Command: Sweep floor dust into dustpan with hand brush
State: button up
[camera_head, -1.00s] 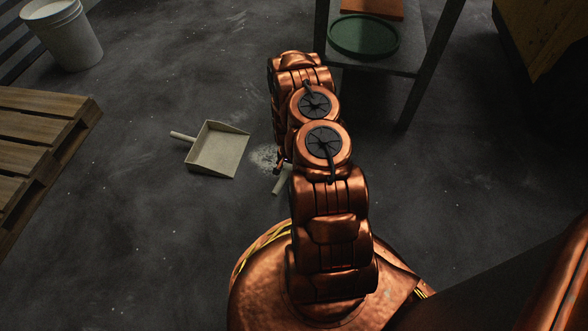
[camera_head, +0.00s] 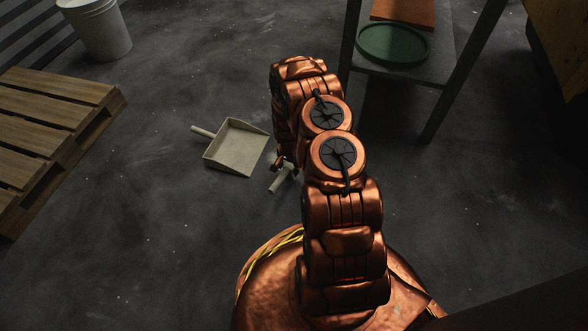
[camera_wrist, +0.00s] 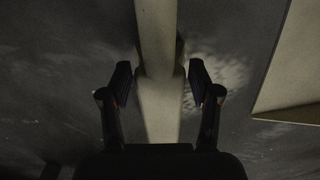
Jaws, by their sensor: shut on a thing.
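The pale hand brush (camera_head: 281,180) shows in the head view as a short stub below my gripper (camera_head: 284,165). In the wrist view the brush (camera_wrist: 156,35) runs down the middle between the two fingers of my gripper (camera_wrist: 160,84), which is shut on it. Its bristles cannot be made out. The beige dustpan (camera_head: 236,150) lies on the floor to the left of my gripper, its handle pointing left. The dustpan (camera_wrist: 298,65) also shows at the right edge of the wrist view. A pale dust patch (camera_wrist: 218,74) lies on the floor just right of the brush.
A wooden pallet (camera_head: 55,120) lies at the left, with a white pail (camera_head: 98,32) behind it. A table (camera_head: 438,75) with a green round tray (camera_head: 393,43) stands at the back right. The floor in front of the dustpan is clear.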

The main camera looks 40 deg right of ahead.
jog(key=shift+w+a+b, duration=0.6)
jog(key=shift+w+a, duration=0.55)
jog(key=shift+w, duration=0.45)
jog(key=shift+w+a+b, duration=0.65)
jog(key=shift+w+a, duration=0.45)
jog(key=shift+w, duration=0.45)
jog(key=shift+w+a+b, duration=0.6)
jog(key=shift+w+a, duration=0.55)
jog(key=shift+w, duration=0.45)
jog(key=shift+r, duration=0.1)
jog(key=s+d+r+p, duration=0.2)
jog(key=s+d+p, duration=0.2)
jog(key=s, duration=0.5)
jog(key=s+d+r+p, duration=0.1)
jog(key=s+d+p, duration=0.4)
jog(key=s+d, duration=0.4)
jog(key=shift+s+r+p, duration=0.3)
jog(key=shift+s+r, duration=0.1)
jog(key=shift+f+b, duration=0.4)
jog(key=shift+f, duration=1.6)
